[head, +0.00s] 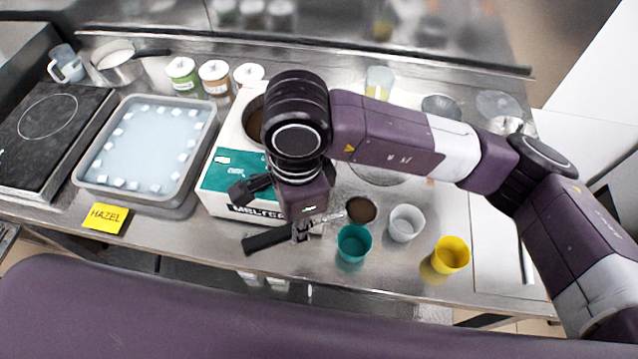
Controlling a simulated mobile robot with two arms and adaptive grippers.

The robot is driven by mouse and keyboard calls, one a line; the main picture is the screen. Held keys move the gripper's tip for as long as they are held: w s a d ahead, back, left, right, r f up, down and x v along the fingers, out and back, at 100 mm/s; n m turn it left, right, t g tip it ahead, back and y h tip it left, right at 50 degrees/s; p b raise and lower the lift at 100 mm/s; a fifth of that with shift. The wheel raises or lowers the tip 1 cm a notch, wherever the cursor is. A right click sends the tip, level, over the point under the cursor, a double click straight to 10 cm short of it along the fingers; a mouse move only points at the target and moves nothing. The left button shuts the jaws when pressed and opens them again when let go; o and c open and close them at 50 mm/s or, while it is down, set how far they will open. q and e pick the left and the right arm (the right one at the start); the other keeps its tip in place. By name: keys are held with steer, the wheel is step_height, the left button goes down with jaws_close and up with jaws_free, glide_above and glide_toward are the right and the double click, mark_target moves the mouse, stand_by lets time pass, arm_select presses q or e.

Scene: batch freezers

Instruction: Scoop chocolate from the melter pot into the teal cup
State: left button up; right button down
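The teal cup (354,246) stands upright near the front edge of the steel counter. The white and teal melter (225,187) is left of it, and its pot (254,121) of dark chocolate is mostly hidden behind my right arm. My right gripper (301,229) is shut on the black handle of a scoop (268,239), between the melter and the cup. The scoop's round bowl (361,209) looks brown inside and appears just behind the teal cup in the picture; its height above the counter is hard to tell. My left gripper is out of view.
A white cup (406,223) and a yellow cup (451,254) stand to the right of the teal cup. A grey tray with pale liquid (199,151), a yellow HAZEL card (105,218) and a dark hob (48,125) lie left. Several jars (183,75) stand behind.

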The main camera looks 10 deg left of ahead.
steer(key=w+d+r+g+y+b, duration=0.2)
steer(key=d+r+g+y+b, duration=0.4)
steer(key=d+y+b, duration=0.3)
steer(key=y+b, duration=0.3)
steer(key=b, duration=0.1)
steer(key=shift+w+r, duration=0.3)
stand_by(1.2)
stand_by(1.3)
